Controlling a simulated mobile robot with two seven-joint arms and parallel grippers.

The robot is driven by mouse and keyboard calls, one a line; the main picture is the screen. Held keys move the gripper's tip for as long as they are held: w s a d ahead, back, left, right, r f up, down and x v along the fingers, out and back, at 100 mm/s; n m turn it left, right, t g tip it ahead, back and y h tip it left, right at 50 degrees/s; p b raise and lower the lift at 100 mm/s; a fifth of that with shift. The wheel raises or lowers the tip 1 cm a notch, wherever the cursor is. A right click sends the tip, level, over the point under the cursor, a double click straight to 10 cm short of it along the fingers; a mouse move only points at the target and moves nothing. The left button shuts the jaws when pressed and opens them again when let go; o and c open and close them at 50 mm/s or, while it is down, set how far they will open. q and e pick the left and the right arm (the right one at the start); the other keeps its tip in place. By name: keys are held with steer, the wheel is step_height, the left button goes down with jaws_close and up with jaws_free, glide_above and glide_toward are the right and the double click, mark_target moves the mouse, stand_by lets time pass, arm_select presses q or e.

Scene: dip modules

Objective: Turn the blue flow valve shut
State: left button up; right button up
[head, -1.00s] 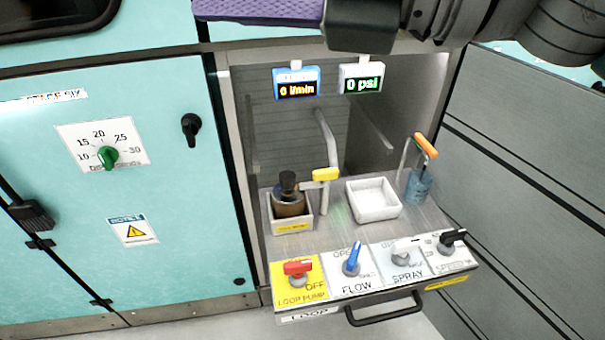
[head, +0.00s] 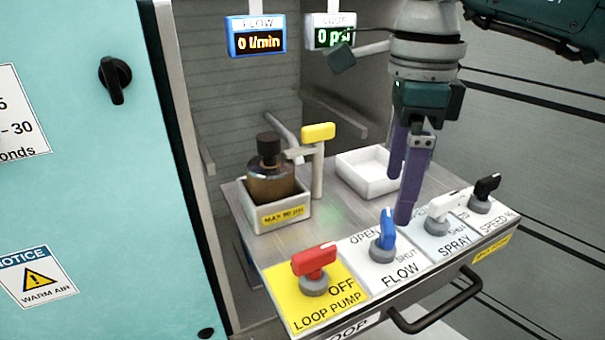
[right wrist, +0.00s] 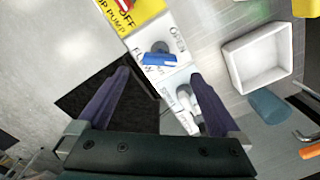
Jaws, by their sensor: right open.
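The blue flow valve (head: 386,236) is a blue lever on a grey round base, on the white FLOW panel between OPEN and SHUT labels. Its lever stands up and points toward the OPEN side in the head view. In the right wrist view the blue valve (right wrist: 158,59) lies ahead of the fingertips. My right gripper (head: 400,200) has purple fingers pointing down, just right of and behind the valve, apart from it. In the right wrist view my right gripper (right wrist: 160,80) is open with nothing between its fingers. My left gripper is not in view.
The red loop pump knob (head: 314,260) is left of the flow valve; the white spray knob (head: 441,209) and black speed knob (head: 484,191) are right. Behind stand a brown bottle (head: 269,180), yellow-handled tap (head: 318,133) and white tray (head: 352,183). The flow display (head: 256,39) reads 0 l/min.

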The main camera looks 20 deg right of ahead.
mark_target(389, 221)
step_height(389, 221, down, 6)
steer(key=shift+a+r+b, duration=0.1)
steer(key=shift+b, duration=0.45)
steer(key=c, duration=1.4)
steer(key=shift+r, duration=0.1)
steer(key=m+p, duration=0.2)
steer(key=m, duration=0.2)
steer(key=shift+r+m, duration=0.1)
steer(key=shift+m, duration=0.3)
steer(key=m+p, duration=0.2)
steer(key=m, duration=0.3)
steer(key=shift+m, duration=0.6)
